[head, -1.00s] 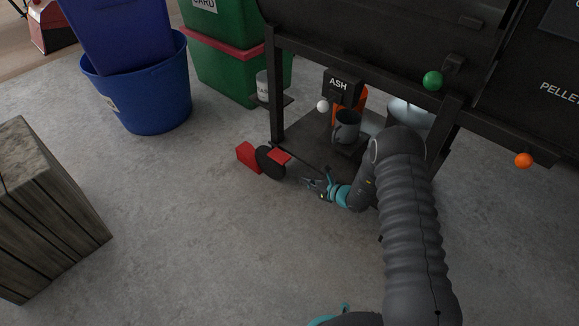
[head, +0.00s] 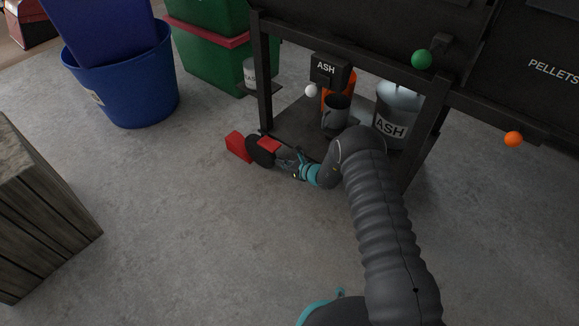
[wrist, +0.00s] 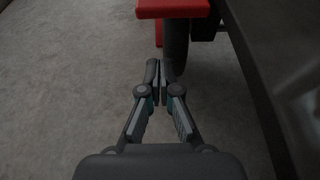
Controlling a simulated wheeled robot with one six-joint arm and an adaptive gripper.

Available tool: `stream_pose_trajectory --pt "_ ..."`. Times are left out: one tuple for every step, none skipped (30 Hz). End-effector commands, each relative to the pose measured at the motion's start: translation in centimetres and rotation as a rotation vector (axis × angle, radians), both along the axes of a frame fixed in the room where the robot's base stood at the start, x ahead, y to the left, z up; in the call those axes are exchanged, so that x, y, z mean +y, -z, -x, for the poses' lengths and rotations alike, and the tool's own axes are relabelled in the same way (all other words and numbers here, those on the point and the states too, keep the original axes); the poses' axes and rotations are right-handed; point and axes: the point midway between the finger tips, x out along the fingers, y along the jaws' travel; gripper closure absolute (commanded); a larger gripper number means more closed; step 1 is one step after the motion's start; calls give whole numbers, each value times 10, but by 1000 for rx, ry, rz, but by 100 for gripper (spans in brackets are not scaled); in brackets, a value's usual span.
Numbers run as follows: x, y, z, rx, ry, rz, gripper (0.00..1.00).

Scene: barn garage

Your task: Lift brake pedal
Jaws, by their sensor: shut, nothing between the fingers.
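My gripper (head: 282,160) is shut and empty, low over the floor just right of the wheel. In the wrist view the closed fingertips (wrist: 159,68) point at the wheel's lower part, below the pedal in the picture. I cannot tell whether they touch the wheel.
The cart's black leg (head: 264,80) and lower shelf (head: 293,120) stand close by, with ash containers on the shelf. A blue bin (head: 130,90) and wooden crate (head: 45,215) stand left. The floor between is clear.

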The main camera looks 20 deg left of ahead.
Motion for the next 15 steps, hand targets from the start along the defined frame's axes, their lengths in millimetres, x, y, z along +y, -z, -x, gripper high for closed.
stream_pose_trajectory --pt "7 4 -2 -1 -1 0 100" --pt "11 5 -3 0 -2 0 100" --pt "11 -4 -5 -2 0 -1 100" --pt "10 -9 -5 -2 1 -1 100" --pt "10 -12 -4 -1 0 -1 100" --pt "10 -17 -4 -1 0 -1 100" --pt "10 -20 -4 -1 0 -1 100" --pt "10 -23 -4 -1 0 -1 100" --pt "10 -26 -4 -1 0 0 100" --pt "9 -28 -4 0 0 0 100" --pt "9 -30 -3 0 0 0 100" --pt "9 -33 -4 0 0 0 100" --pt "9 -34 -4 -1 0 0 100" --pt "9 -35 -4 0 0 0 100" --pt "9 -36 -4 0 0 0 100"
